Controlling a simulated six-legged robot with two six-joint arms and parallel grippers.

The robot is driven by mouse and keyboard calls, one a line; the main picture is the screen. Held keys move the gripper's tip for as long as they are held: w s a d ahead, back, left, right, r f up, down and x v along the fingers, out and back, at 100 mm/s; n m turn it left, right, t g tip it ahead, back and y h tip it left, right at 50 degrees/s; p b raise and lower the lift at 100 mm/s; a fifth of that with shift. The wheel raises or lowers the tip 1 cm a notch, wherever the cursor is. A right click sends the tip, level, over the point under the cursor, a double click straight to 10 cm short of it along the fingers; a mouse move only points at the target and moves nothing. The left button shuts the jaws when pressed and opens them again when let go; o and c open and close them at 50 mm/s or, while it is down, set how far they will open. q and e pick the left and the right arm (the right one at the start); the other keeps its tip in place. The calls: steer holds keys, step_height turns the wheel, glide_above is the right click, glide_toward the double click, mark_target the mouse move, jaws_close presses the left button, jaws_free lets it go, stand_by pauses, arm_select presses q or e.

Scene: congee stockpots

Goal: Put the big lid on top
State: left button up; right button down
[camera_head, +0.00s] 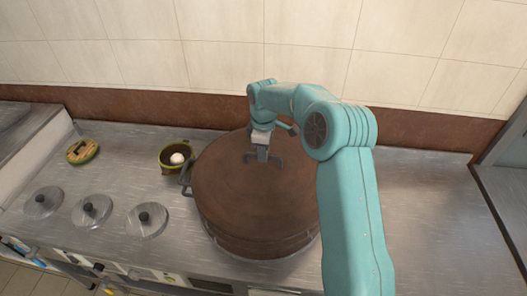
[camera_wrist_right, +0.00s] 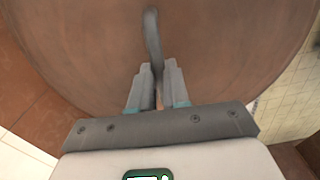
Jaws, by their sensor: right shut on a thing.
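The big lid (camera_head: 240,195) is a wide, round, brown disc over the big stockpot (camera_head: 262,247) in the middle of the counter. It looks level and lined up with the pot. I cannot tell whether it rests on the rim or hangs just above it. My right gripper (camera_head: 262,158) reaches down from the far side and is shut on the lid's grey handle. In the right wrist view the fingers (camera_wrist_right: 158,75) close around the curved handle (camera_wrist_right: 152,35), with the brown lid (camera_wrist_right: 85,50) filling the background. My left gripper is not in view.
A small green-rimmed pot (camera_head: 166,168) with a white round thing inside stands left of the stockpot. A small yellow-green lid (camera_head: 82,151) lies farther left. Several grey lids with black knobs (camera_head: 147,220) lie along the left front. The counter's right side (camera_head: 430,220) is clear.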

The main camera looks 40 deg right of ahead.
steer(key=shift+f, duration=0.4)
steer(key=c, duration=1.4)
jaws_free()
step_height(320, 180, up, 8)
steer(key=p, duration=0.6)
steer(key=shift+r, duration=0.1)
step_height(320, 180, up, 3)
steer(key=shift+f, duration=0.15)
steer(key=shift+s+a, duration=0.1)
